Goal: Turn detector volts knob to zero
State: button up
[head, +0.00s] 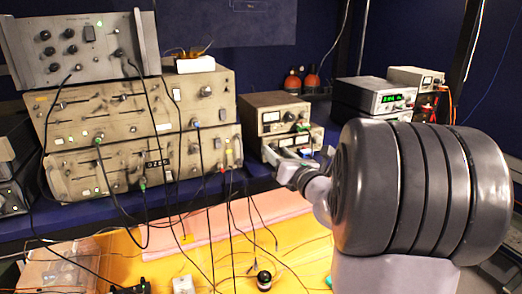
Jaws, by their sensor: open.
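The labels are too small to read, so I cannot tell which knob is the detector volts knob. A beige instrument (75,175) at the left has knobs, a number dial (157,163), and cables plugged into its front. Another beige unit (58,128) sits on it, and a grey panel with black knobs (70,45) is on top. My gripper (277,161) is open, in front of the lower of two small meter units (305,136) at the centre. My arm hides part of that unit's front. I cannot tell whether the gripper touches it.
Several cables (147,215) hang from the left instruments over the yellow and pink bench surface (205,250). A black round object (264,280) lies at the front. A unit with a green display (390,98) stands at the back right. Dark blue walls enclose the back.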

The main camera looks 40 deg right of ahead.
jog(key=shift+c, duration=0.4)
grip_shut()
jog(key=shift+f+n+b, duration=0.1)
jog(key=shift+n+b, duration=0.2)
jog(key=shift+b, duration=0.15)
jog(key=n+b, duration=0.1)
jog(key=b, duration=0.1)
jog(key=n+b, duration=0.2)
jog(key=b, duration=0.1)
jog(key=shift+d+f+n, duration=0.1)
jog(key=shift+f+n, duration=0.1)
jog(key=shift+n, duration=0.1)
jog(key=n+b, duration=0.4)
jog(key=b, duration=0.3)
jog(key=n+b, duration=0.4)
jog(key=b, duration=0.2)
jog(key=shift+r+n, duration=0.1)
jog(key=shift+n, duration=0.2)
jog(key=n+b, duration=0.1)
jog(key=b, duration=0.1)
jog(key=n+b, duration=0.1)
jog(key=b, duration=0.1)
jog(key=shift+r+n, duration=0.25)
jog(key=shift+n, duration=0.15)
